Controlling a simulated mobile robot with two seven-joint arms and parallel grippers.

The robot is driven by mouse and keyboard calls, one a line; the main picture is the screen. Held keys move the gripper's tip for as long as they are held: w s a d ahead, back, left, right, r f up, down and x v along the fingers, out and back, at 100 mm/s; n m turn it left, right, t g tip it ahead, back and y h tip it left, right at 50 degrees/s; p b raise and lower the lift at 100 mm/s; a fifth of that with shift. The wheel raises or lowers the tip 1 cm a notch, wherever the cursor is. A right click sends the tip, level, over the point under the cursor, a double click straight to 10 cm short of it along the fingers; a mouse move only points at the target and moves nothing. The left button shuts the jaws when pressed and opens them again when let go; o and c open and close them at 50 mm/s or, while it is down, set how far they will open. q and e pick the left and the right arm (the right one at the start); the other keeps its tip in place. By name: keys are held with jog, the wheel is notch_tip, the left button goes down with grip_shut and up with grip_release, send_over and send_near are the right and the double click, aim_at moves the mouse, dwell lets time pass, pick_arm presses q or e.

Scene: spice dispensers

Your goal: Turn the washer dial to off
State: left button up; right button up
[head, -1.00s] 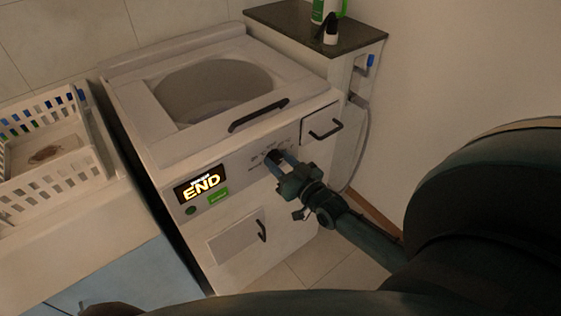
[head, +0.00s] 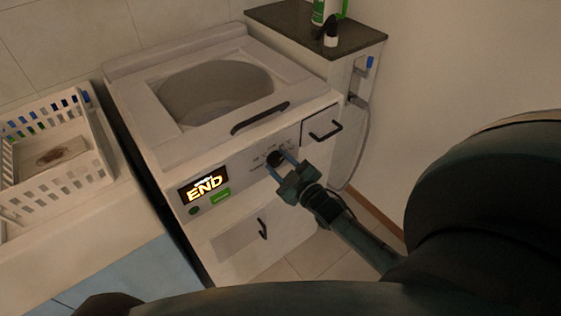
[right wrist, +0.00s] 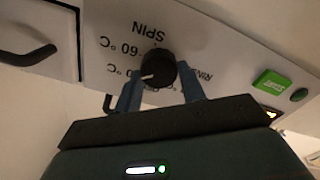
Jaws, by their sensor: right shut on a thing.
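The white washer (head: 190,150) stands open at the top, with a lit panel reading END on its front. Its round black dial (head: 274,157) is on the front panel, partly hidden by my right gripper (head: 281,165). In the right wrist view the dial (right wrist: 158,68) sits between the two blue fingers of my right gripper (right wrist: 160,88), which is shut on it. The dial's white mark points to the lower left there, toward temperature lettering. The labels around it, including SPIN and 60 °C, appear upside down. My left gripper is not in view.
A black handle (head: 260,118) runs along the washer's top front edge, and a drawer handle (head: 325,130) is right of the dial. A white basket (head: 60,185) stands on the left. A dark-topped stand (head: 290,25) holds bottles behind right.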

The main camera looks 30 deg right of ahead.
jog(key=n, duration=0.5)
jog(key=shift+f+n, duration=0.1)
jog(key=shift+n, duration=0.2)
jog(key=n+b, duration=0.1)
jog(key=n, duration=0.4)
jog(key=shift+a+f+b, duration=0.1)
jog(key=shift+b, duration=0.25)
jog(key=shift+n, duration=0.4)
jog(key=o, duration=1)
jog(key=shift+s, duration=0.1)
jog(key=s, duration=0.8)
jog(key=s+d+b, duration=0.1)
jog(key=s, duration=0.4)
